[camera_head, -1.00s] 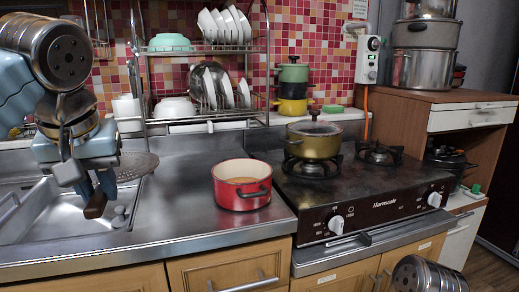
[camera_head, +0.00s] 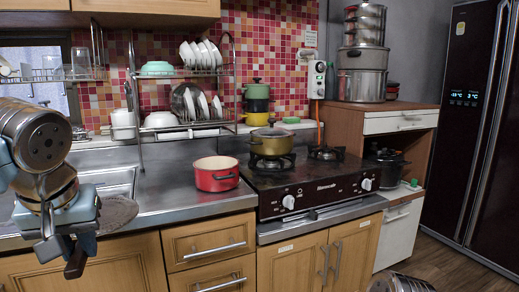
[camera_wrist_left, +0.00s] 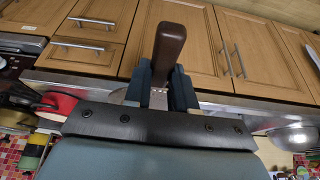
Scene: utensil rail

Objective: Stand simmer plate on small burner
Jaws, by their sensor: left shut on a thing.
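My left gripper (camera_head: 74,244) is at the left of the head view, shut on the dark brown handle of the simmer plate (camera_head: 116,213). The round grey plate is held out in front of the sink and counter edge, partly hidden behind the gripper. In the left wrist view the handle (camera_wrist_left: 170,45) sticks out between the fingers; the disc is mostly hidden there. The stove (camera_head: 310,188) stands to the right, apart from the plate. Its right burner (camera_head: 326,153) is bare and looks like the small one. My right gripper is not in view.
A yellow pot (camera_head: 271,144) sits on the left burner. A red pot (camera_head: 215,175) stands on the counter left of the stove. A dish rack (camera_head: 190,127) is behind. A cabinet with stacked pots (camera_head: 362,84) and a dark fridge (camera_head: 482,120) are at the right.

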